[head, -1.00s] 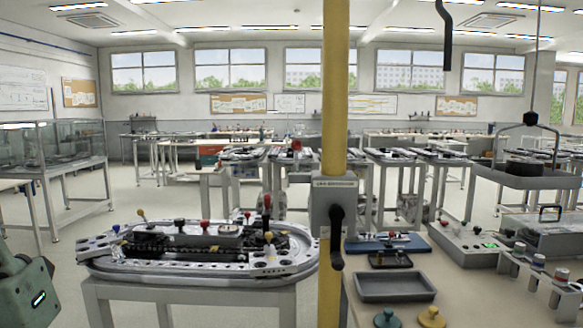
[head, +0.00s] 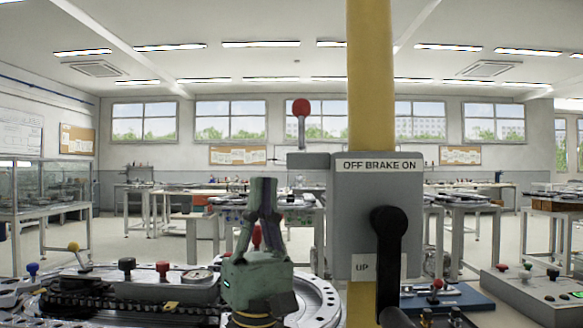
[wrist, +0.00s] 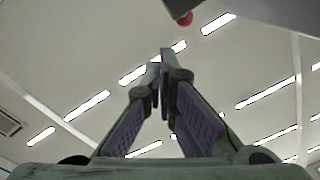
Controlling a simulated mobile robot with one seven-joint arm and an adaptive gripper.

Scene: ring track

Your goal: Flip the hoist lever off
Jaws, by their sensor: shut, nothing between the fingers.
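A grey control box (head: 350,225) labelled "OFF BRAKE ON" is fixed to a yellow post (head: 370,75). A black lever (head: 391,250) hangs down its front beside an "UP" label. A lever with a red ball (head: 301,107) stands upright on the grey bracket at the box's left. Which of the two is the hoist lever is not marked. My gripper (head: 263,181) points up, shut and empty, left of the box and lower than the red ball. In the wrist view, the gripper (wrist: 164,55) shows below the red ball (wrist: 184,18), apart from it.
The ring track (head: 310,290) with several coloured knobs lies low at left, partly behind my arm. A grey panel with knobs (head: 530,295) and a blue tray (head: 445,300) are at lower right. The air between my gripper and the red ball looks clear.

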